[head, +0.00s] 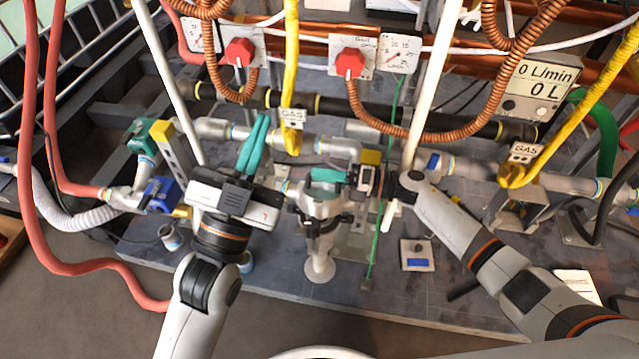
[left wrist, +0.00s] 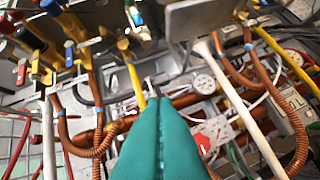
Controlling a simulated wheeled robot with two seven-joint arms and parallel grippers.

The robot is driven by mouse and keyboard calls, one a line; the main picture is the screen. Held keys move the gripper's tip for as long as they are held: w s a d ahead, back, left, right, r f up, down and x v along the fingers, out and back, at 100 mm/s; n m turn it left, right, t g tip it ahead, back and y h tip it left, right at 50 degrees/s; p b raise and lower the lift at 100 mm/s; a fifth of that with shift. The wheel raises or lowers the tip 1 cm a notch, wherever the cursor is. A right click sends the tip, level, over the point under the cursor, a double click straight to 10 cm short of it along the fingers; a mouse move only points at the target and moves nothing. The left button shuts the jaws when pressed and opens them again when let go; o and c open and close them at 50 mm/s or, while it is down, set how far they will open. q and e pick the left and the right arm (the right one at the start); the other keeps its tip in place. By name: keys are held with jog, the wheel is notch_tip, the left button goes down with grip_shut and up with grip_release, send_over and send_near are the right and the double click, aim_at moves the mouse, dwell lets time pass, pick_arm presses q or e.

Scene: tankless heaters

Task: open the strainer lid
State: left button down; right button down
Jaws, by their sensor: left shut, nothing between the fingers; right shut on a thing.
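The strainer appears to be the grey upright body (head: 322,207) in the middle of the head view, held by a dark clamp above a round foot. My right gripper (head: 328,175) reaches in from the right with teal fingers at the top of this body. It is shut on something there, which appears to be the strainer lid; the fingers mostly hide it. My left gripper (head: 263,118) is shut and empty, pointing up and away, to the left of the strainer. Its teal fingers lie together in the left wrist view (left wrist: 157,100). The strainer does not clearly show in that view.
Grey pipes run behind the strainer. Two red knobs (head: 239,52) (head: 348,63), copper hoses and a flow display (head: 540,85) are at the back. White poles (head: 168,82) (head: 432,85) stand on either side. A blue valve (head: 158,194) is at the left. The floor in front is mostly clear.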

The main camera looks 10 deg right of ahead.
aim_at(319, 194)
jog(key=shift+a+r, duration=0.1)
jog(key=shift+r, duration=0.15)
pick_arm(q)
jog(key=w+d+f+m+g+y, duration=0.35)
jog(key=d+f+m+g, duration=0.35)
jog(key=f, duration=0.3)
notch_tip(319, 194, down, 8)
jog(key=m+g+y, duration=0.3)
jog(key=g+y, duration=0.1)
jog(key=shift+r+y, duration=0.1)
jog(key=shift+y, duration=0.25)
jog(key=shift+s+a+f+m+g+y, duration=0.1)
jog(key=shift+a+f+m+g+y, duration=0.15)
jog(key=shift+f+m+g+y, duration=0.2)
jog(key=x, duration=0.9)
jog(key=shift+w+f, duration=0.25)
jog(key=shift+w, duration=0.1)
